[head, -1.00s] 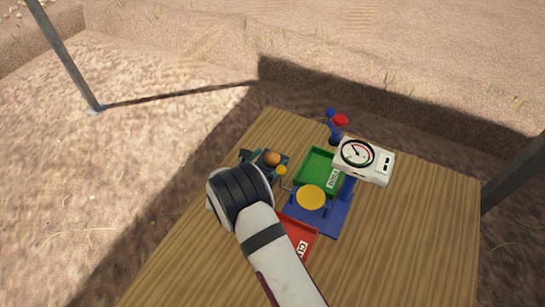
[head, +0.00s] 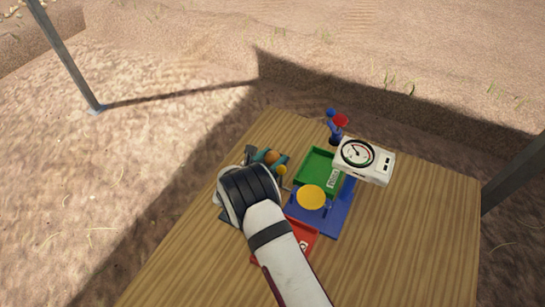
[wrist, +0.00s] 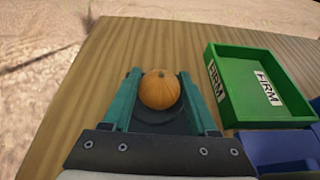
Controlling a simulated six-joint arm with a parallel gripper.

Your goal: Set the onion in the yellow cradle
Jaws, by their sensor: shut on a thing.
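The onion (wrist: 160,90) is a round orange-brown ball, seen between the two teal fingers of my gripper (wrist: 161,88) in the wrist view. The fingers are shut on it, one on each side. In the head view the onion (head: 271,158) shows at the left side of the table, with my gripper (head: 270,155) around it. A dark round shape lies beneath the onion in the wrist view; I cannot tell whether they touch. The yellow cradle (head: 312,197) is a round yellow piece on a blue base (head: 331,219), empty, to the right of my gripper.
A green tray (head: 309,178) marked FIRM stands behind the cradle; a red tray (head: 303,228) is in front, partly behind my arm. A white dial gauge (head: 364,160) and a red-and-blue piece (head: 339,123) stand at the back right. The table's right side is clear.

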